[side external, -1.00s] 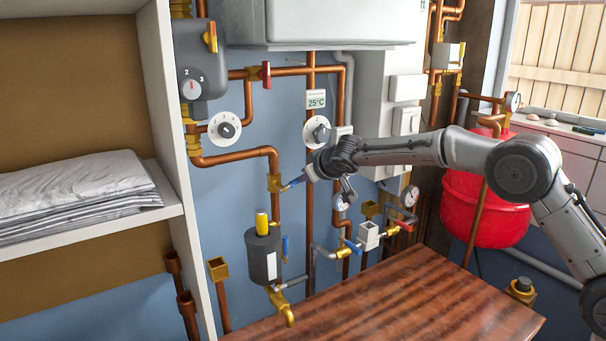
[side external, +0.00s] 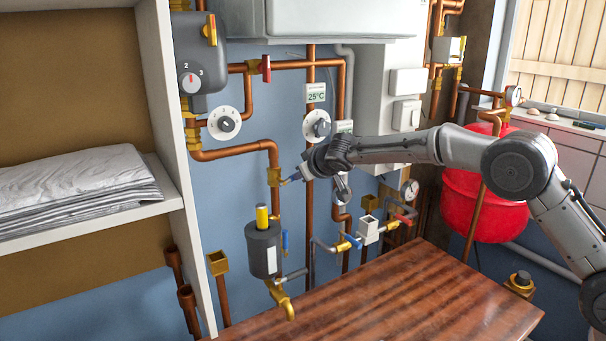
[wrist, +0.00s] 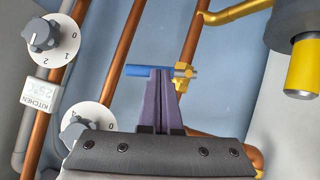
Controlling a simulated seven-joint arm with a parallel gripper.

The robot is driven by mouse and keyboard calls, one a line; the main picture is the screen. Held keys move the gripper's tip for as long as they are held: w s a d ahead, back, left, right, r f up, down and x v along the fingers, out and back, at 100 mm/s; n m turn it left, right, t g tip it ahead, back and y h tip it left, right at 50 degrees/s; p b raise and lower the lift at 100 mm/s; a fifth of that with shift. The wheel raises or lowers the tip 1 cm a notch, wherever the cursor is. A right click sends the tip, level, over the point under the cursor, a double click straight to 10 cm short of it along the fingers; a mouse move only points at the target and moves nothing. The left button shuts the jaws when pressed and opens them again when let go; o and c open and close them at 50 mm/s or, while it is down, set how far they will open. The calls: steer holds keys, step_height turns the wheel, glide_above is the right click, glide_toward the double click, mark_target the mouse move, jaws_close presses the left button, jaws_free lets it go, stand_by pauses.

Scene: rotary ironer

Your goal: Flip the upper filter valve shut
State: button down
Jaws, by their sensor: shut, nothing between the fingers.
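The upper filter valve is a brass body (side external: 274,177) on the copper pipe above the grey filter canister (side external: 263,250). Its blue lever (side external: 291,179) sticks out to the right, across the pipe. In the wrist view the brass body (wrist: 186,74) and blue lever (wrist: 140,71) show near the middle, with the lever roughly level. My gripper (side external: 303,174) is at the lever in the side view. In the wrist view my gripper's purple fingertips (wrist: 162,73) are shut together, with no object between them, and overlap the lever near the brass body. Contact is not clear.
Two white dials (side external: 224,123) (side external: 317,126) are on the blue wall near my gripper. Copper pipes run around the valve. Another blue lever (side external: 285,241) is beside the canister. The wooden tabletop (side external: 390,300) below is clear.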

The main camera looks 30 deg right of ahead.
steer(key=v, duration=1.4)
steer(key=shift+f, duration=0.1)
